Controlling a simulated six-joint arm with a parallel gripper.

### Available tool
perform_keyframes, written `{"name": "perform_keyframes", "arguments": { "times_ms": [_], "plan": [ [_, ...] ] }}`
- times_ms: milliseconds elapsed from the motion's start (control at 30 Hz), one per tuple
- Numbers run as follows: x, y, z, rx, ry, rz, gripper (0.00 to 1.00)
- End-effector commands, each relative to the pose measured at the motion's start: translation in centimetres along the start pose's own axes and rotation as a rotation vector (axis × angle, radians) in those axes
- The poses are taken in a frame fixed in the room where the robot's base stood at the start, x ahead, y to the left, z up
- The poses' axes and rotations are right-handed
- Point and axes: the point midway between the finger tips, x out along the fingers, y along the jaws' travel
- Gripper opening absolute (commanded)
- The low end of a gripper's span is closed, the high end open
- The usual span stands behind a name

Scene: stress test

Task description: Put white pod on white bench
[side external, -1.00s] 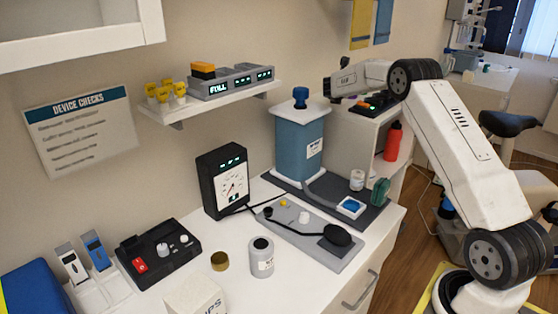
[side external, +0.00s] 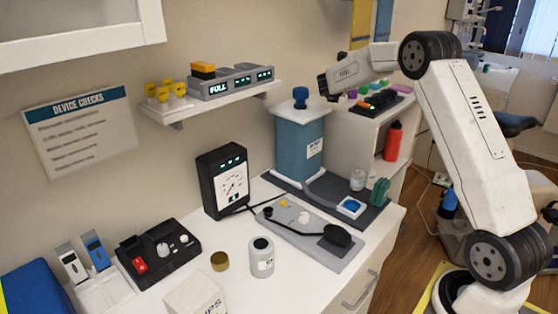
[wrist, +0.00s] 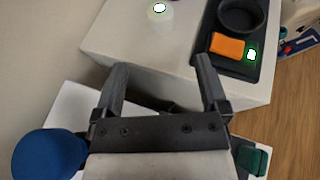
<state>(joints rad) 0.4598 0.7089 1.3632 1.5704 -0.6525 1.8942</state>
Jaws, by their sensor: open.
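A small white pod with a lit green-white top (wrist: 160,12) stands on the white cabinet top at the upper middle of the wrist view. I cannot make it out clearly in the side view. My gripper (wrist: 160,68) is open and empty, its fingers apart, with the pod beyond the fingertips. In the side view my gripper (side external: 324,86) is above and right of the blue tank, in front of the cabinet. The white bench (side external: 300,286) fills the lower middle of the side view.
The blue tank (side external: 300,140) has a blue knob (wrist: 48,155) close below my gripper. A black tray (wrist: 238,45) with an orange block is right of the pod. Coloured pods (side external: 364,88) stand on the cabinet. A white jar (side external: 261,258) stands on the bench.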

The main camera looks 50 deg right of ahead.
Motion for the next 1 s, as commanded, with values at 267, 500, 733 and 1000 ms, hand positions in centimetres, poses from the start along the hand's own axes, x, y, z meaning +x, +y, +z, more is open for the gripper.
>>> {"name": "perform_keyframes", "arguments": {
  "times_ms": [267,500,733,1000],
  "plan": [
    [0.0,0.0,0.0,0.0,0.0,0.0,0.94],
    [0.0,0.0,0.0,0.0,0.0,0.0,1.0],
    [0.8,-0.2,0.0,-0.003,-0.001,0.012,1.0],
    [5.0,-1.3,-0.4,-0.03,-0.002,0.109,1.0]
  ]
}}
